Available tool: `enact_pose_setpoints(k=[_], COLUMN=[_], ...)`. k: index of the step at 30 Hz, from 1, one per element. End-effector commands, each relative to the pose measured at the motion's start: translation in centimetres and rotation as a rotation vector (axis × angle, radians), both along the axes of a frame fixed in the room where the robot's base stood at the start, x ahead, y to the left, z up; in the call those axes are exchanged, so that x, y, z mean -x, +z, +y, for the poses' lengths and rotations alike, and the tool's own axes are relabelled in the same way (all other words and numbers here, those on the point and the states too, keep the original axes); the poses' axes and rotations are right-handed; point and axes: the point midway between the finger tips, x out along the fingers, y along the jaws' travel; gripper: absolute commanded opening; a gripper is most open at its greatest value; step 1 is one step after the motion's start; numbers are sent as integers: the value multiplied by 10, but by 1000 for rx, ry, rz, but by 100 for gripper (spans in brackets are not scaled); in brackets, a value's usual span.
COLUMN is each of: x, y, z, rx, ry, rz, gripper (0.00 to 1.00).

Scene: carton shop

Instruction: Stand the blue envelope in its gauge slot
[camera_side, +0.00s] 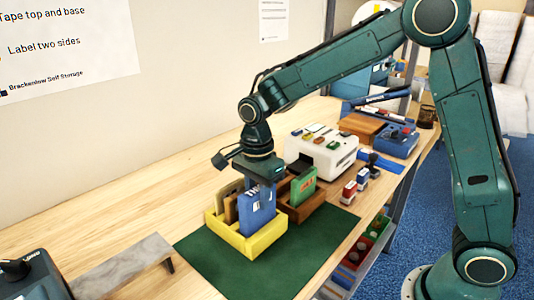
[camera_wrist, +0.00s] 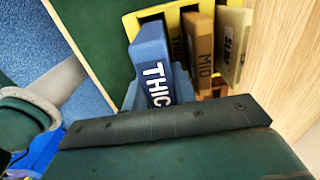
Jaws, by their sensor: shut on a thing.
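The blue envelope (camera_side: 257,213) stands roughly upright at the front right end of the yellow gauge box (camera_side: 238,240). Its lower edge is hidden behind the box wall, so I cannot tell whether it rests on the slot floor. My gripper (camera_side: 264,183) is directly above it, shut on its top edge. In the wrist view the blue envelope (camera_wrist: 152,62) shows white letters "THIC". It is beside a brown piece (camera_wrist: 200,50) marked "MID" and a tan piece (camera_wrist: 233,45), both in the yellow box (camera_wrist: 130,22). The fingertips are hidden in the wrist view.
A brown wooden holder (camera_side: 304,212) with a green envelope (camera_side: 303,186) stands close behind the box, to the right. A white machine (camera_side: 322,153) and small stamps (camera_side: 350,190) are farther back. The green mat (camera_side: 215,262) is clear in front; a grey ramp-like piece (camera_side: 125,268) lies left.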

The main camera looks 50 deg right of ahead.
Motion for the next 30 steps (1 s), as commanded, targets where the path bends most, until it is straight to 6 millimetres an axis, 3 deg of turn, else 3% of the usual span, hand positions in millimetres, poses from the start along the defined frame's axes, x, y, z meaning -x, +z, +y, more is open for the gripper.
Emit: enact_pose_setpoints(k=[30], x=[0], y=[-21], z=[0], rx=[0], ry=[0], rz=[1], gripper=[7])
